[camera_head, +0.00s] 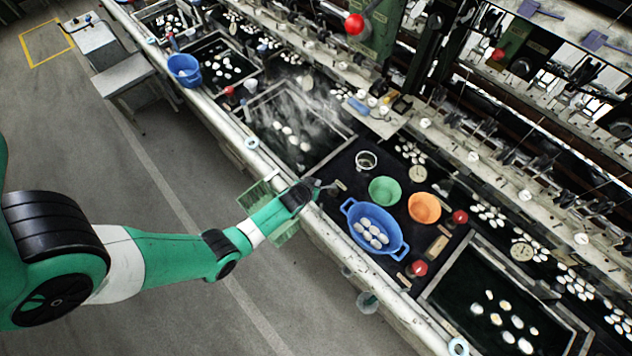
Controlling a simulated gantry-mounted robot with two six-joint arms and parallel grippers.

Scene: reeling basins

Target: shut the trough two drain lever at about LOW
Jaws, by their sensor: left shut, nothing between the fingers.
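My left gripper (318,188) is shut and empty; its arm comes in from the left, across the aisle, and its tip is over the near rim of the bench. Just beyond the tip is a small tan-ended piece (340,185); I cannot tell whether it is the drain lever or whether the gripper touches it. A steaming trough (327,158) with pale cocoons lies up from the gripper, and another dark trough (432,290) lies at lower right. No trough number or LOW mark is readable. My right gripper is not in view.
A blue basin of cocoons (350,229), a green bowl (385,190) and an orange bowl (424,207) stand right of the gripper. Red knobs (420,268) stand near them. A green wire basket (286,232) hangs beside the wrist.

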